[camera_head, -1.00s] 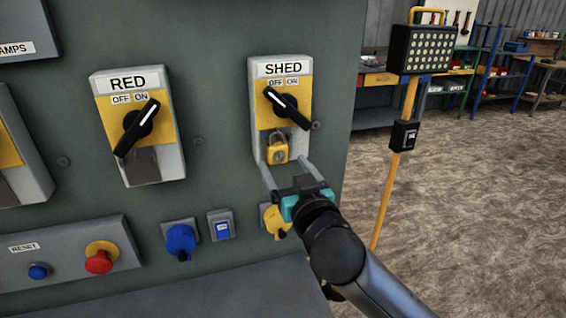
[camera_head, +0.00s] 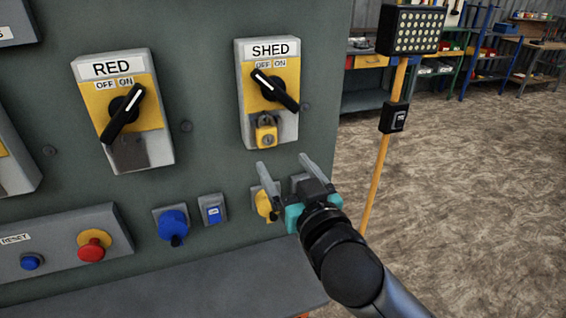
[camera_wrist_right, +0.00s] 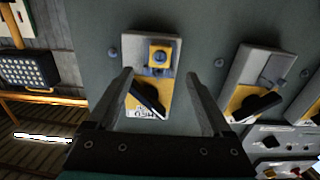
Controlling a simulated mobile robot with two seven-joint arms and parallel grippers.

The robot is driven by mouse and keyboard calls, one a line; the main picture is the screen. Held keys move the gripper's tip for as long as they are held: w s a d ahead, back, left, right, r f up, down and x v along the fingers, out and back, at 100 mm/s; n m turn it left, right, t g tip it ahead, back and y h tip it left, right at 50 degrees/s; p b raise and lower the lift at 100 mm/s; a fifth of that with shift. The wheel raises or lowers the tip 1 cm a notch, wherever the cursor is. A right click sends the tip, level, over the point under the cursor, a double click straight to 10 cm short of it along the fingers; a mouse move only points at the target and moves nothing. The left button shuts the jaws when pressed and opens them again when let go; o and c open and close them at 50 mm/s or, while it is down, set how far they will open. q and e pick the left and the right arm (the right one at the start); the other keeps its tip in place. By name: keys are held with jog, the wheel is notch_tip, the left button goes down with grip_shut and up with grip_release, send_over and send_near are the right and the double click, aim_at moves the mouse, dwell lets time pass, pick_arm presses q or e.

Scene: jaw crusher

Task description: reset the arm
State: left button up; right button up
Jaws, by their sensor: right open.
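My right gripper (camera_head: 284,170) is open and empty, in front of the grey panel below the SHED switch (camera_head: 285,118). In the right wrist view its two fingers (camera_wrist_right: 158,88) stand wide apart, with the SHED switch (camera_wrist_right: 137,112) seen between them. A yellow padlock (camera_head: 266,134) hangs at the lower part of the SHED switch; it also shows in the right wrist view (camera_wrist_right: 158,56). The black SHED knob (camera_head: 275,90) is turned toward OFF. My left gripper is in neither view.
The RED switch (camera_head: 128,145) is left of SHED, its knob tilted toward ON. A blue socket (camera_head: 173,224), a yellow socket (camera_head: 262,204) and a red button (camera_head: 93,246) sit lower on the panel. A lamp on a yellow pole (camera_head: 380,165) stands right; open floor lies beyond.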

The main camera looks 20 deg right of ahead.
jog(key=shift+s, duration=0.2)
dwell(0.3)
jog(key=s+d+f+g+h, duration=0.1)
jog(key=s+f+g, duration=0.3)
jog(key=f, duration=0.4)
jog(key=s+d+f+g+h, duration=0.1)
jog(key=s+d+f+g, duration=0.1)
jog(key=s+f+g, duration=0.45)
jog(key=s+a+f+n+g+y, duration=0.2)
jog(key=s+f+g, duration=0.2)
jog(key=s+f, duration=0.8)
notch_tip(320, 180, down, 23)
jog(key=s+g, duration=0.1)
jog(key=s, duration=0.2)
jog(key=s+d+f+g+b, duration=0.1)
jog(key=s+d+f, duration=0.2)
jog(key=s+f, duration=0.9)
jog(key=s, duration=0.2)
jog(key=shift+s+f+h, duration=0.3)
jog(key=shift+s+f, duration=0.05)
